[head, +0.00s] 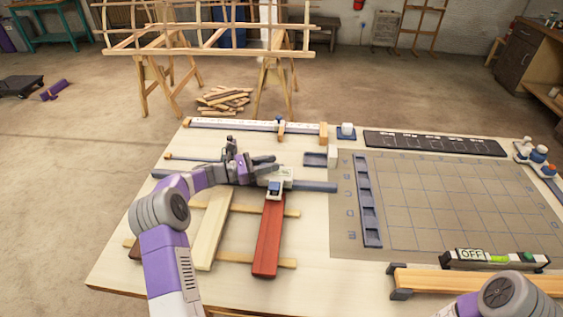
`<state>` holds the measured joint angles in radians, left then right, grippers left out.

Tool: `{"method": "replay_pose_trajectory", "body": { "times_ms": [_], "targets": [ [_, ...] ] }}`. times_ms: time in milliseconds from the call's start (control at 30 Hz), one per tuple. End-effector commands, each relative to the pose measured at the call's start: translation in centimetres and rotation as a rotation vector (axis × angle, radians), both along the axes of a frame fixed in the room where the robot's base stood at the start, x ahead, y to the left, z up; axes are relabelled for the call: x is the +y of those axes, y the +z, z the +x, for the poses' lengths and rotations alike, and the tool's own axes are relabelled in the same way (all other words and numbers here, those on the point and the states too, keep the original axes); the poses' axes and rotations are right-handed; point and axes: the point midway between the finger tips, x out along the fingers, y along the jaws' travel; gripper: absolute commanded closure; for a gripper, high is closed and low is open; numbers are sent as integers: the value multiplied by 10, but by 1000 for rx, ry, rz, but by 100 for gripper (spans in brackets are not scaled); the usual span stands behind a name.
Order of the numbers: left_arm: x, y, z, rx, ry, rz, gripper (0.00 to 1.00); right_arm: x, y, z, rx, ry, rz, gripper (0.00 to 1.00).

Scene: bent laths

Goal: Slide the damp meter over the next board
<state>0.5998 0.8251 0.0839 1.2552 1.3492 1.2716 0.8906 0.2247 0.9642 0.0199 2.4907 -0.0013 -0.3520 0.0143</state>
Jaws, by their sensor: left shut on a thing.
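The damp meter (279,182), a small pale device with a blue-framed lower part, sits on a long grey rail (318,187). It is over the upper end of the red board (268,240). My left gripper (268,170) reaches in from the left and is shut on the meter; its fingers partly hide the contact. A cream board (213,232) lies left of the red one, partly behind my left arm.
The boards lie across thin wooden strips (288,263). A gridded mat (440,205) with a blue slotted tray (367,205) lies to the right. A long white gauge (230,126) lies along the back.

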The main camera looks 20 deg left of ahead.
Motion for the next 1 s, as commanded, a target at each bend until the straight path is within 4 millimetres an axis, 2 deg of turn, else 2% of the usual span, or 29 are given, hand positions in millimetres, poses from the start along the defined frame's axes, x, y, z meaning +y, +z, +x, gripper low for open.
{"method": "replay_pose_trajectory", "body": {
  "times_ms": [233,267,367,667,767,1000],
  "targets": [
    [0,0,0,-4,-1,2,100,0,-1,0,0,0,0,57],
    [0,0,0,-4,-1,2,66,0,-1,0,0,0,0,57],
    [0,0,0,-3,-1,1,51,0,-1,0,0,0,0,57],
    [1,0,-1,-1,0,0,51,0,0,0,0,0,0,57],
    [9,1,-6,-1,2,1,51,0,2,0,0,0,0,57],
    [41,2,-32,-2,3,1,51,0,11,0,0,0,0,57]
  ]
}}
